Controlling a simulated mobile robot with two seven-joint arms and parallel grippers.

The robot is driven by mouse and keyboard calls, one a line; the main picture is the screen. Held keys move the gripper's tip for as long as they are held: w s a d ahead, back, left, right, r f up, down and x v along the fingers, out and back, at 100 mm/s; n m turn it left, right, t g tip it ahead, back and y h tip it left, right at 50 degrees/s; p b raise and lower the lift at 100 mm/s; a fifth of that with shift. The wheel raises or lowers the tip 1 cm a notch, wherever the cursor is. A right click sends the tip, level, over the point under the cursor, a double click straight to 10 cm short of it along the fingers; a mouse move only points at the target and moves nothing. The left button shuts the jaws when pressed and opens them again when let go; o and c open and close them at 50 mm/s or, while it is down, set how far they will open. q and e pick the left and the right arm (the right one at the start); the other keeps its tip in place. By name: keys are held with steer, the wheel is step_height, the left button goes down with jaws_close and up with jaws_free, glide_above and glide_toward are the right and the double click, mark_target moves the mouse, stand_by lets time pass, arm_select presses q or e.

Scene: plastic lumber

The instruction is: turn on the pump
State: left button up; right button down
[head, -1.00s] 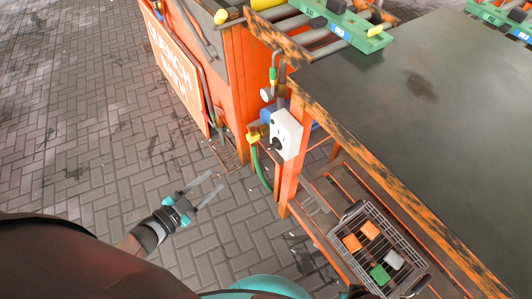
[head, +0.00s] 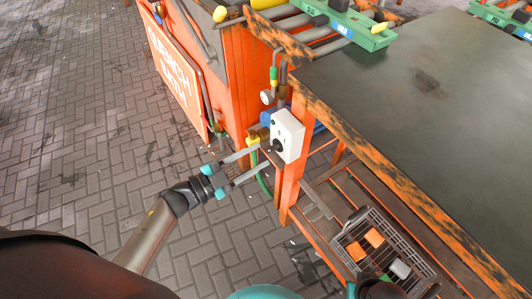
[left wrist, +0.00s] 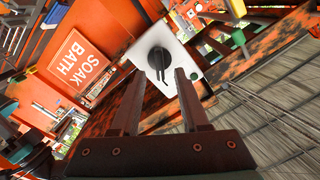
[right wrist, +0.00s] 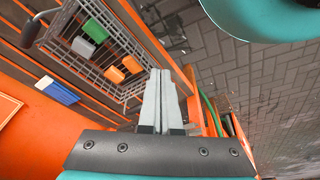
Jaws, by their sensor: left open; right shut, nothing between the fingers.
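The pump switch is a white box (head: 287,136) with a black rotary knob (head: 277,146), fixed to the orange bench post beside the tank. The box (left wrist: 183,88) and its knob (left wrist: 159,60) also show in the left wrist view, with the knob just beyond the fingertips. My left gripper (head: 264,155) is open, its two fingers pointing at the knob and on either side of it; I cannot tell if they touch it. My right gripper (right wrist: 164,72) is shut and empty, near the wire basket under the bench.
The bench (head: 425,90) has a dark top and an orange frame. A wire basket (head: 352,227) with orange, white and green blocks sits on the lower shelf. The orange tank (head: 247,85), pipes and a green hose (head: 263,180) are close to the switch. Paved floor is clear at left.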

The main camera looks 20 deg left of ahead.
mark_target(268, 151)
arm_select(q)
steer(key=shift+b+x, duration=0.3)
steer(key=shift+x, duration=1.5)
arm_select(e)
steer(key=shift+w+r, duration=0.45)
steer(key=shift+r, duration=0.4)
arm_select(q)
jaws_close()
arm_select(e)
steer(key=shift+a, duration=0.1)
